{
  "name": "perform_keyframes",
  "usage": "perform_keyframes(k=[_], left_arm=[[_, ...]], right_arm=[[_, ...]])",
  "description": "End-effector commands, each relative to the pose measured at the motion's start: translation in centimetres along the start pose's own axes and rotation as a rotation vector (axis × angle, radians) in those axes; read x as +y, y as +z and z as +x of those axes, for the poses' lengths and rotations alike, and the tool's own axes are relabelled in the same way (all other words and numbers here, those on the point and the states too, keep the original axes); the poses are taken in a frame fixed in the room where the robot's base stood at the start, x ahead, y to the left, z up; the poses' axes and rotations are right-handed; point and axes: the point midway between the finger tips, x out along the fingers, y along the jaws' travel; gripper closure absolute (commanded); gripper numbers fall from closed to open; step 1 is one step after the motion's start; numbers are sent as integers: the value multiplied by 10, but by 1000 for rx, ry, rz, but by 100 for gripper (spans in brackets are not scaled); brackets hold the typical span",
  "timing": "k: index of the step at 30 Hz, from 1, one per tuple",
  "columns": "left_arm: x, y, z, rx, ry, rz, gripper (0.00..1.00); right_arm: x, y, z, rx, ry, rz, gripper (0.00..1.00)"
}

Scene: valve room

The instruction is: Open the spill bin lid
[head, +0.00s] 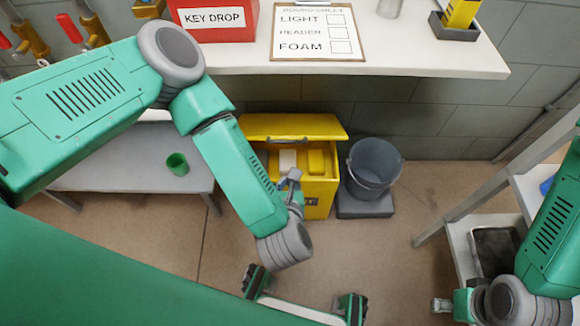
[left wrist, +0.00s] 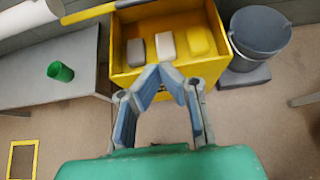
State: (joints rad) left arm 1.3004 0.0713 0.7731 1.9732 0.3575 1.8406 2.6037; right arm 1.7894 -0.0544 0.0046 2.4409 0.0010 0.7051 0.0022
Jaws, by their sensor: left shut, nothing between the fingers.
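The yellow spill bin (head: 320,190) stands on the floor below the counter. Its lid (head: 290,127) is raised at the back, so the inside is in view. In the left wrist view the bin (left wrist: 180,82) holds a grey block (left wrist: 136,52), a white block (left wrist: 166,44) and a yellow block (left wrist: 200,41). My left gripper (head: 294,175) is shut and empty at the bin's front side; its fingertips also show in the left wrist view (left wrist: 159,70), overlapping the bin's front. Whether they touch it I cannot tell. My right gripper (head: 441,305) is low at the right, its fingers unclear.
A grey bucket (head: 374,167) on a dark base (head: 364,206) stands right of the bin. A low grey table (head: 130,178) with a green cup (head: 177,164) is at left. The counter (head: 420,65) overhangs behind. A shelf rack (head: 470,190) stands at right.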

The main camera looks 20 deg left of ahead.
Motion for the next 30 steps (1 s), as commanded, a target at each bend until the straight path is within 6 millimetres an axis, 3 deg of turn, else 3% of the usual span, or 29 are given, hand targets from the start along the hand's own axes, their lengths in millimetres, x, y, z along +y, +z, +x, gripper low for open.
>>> perform_keyframes(k=[13, 16, 21, 30], left_arm=[[-2, -1, 92, -7, 1, 5, 100], [-2, 19, 94, -8, 0, 4, 100], [-2, 35, 98, -4, 0, 5, 100], [-2, 39, 98, -2, -1, 7, 100]], right_arm=[[0, 2, 34, 0, 0, 0, 60], [0, 2, 34, 0, 0, 0, 60], [0, 2, 36, 0, 0, 0, 60], [0, 2, 37, 0, 0, 0, 60]])
